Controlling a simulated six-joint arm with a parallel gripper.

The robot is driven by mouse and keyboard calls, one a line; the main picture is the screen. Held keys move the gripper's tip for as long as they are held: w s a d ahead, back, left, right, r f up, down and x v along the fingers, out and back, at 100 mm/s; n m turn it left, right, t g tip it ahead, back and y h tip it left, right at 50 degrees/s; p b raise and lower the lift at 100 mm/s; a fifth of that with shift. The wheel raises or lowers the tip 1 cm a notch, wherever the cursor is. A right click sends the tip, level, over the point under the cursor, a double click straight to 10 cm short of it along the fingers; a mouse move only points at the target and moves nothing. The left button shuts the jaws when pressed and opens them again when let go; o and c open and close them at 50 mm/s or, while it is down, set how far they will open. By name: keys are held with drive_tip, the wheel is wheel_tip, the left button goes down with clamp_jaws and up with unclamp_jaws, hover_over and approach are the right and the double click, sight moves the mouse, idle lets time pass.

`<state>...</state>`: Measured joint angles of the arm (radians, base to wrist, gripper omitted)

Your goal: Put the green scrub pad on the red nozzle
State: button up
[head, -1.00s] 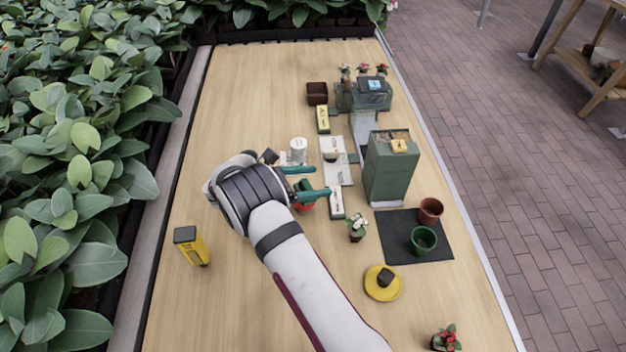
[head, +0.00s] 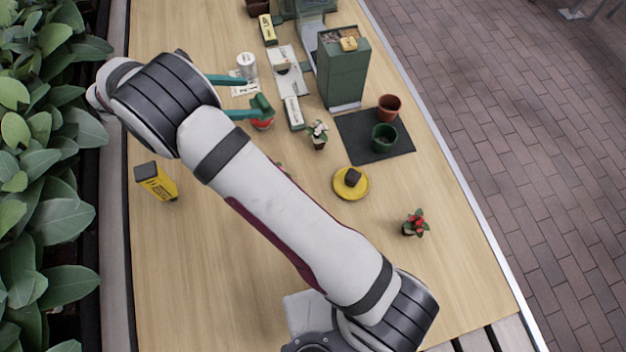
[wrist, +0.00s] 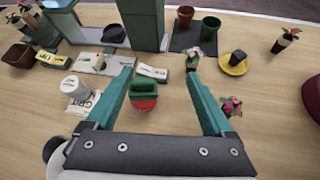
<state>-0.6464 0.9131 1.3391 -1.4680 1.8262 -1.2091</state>
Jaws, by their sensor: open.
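The green scrub pad (head: 262,102) is a blocky green piece at the table's middle, and it also shows in the wrist view (wrist: 143,88). It appears to sit on top of the red nozzle (head: 262,124), whose round red part shows just below it in the wrist view (wrist: 143,104). My gripper (wrist: 160,68) has its two teal fingers wide apart with nothing held. In the wrist view the pad lies in the gap between the fingers, nearer the left one. In the head view the lower finger's tip overlaps the pad's edge; contact cannot be told.
A white cylinder (head: 246,64) stands on a printed sheet left of the pad. A potted white flower (head: 318,134), a green cabinet (head: 343,72) and two pots on a black mat (head: 352,148) stand right.

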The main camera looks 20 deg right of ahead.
drive_tip(key=s+d+r+m+g+y, duration=0.4)
drive_tip(key=s+d+r+m, duration=0.35)
drive_tip(key=s+d, duration=0.2)
drive_tip(key=s+a+m+t+y, duration=0.1)
drive_tip(key=s+a+m+y, duration=0.1)
drive_tip(key=s+m+y, duration=0.7)
drive_tip(key=s+m, duration=0.8)
drive_tip(key=s, duration=0.4)
drive_tip(key=shift+s+f, duration=0.15)
drive_tip(key=shift+f, duration=0.15)
drive_tip(key=shift+c, duration=0.4)
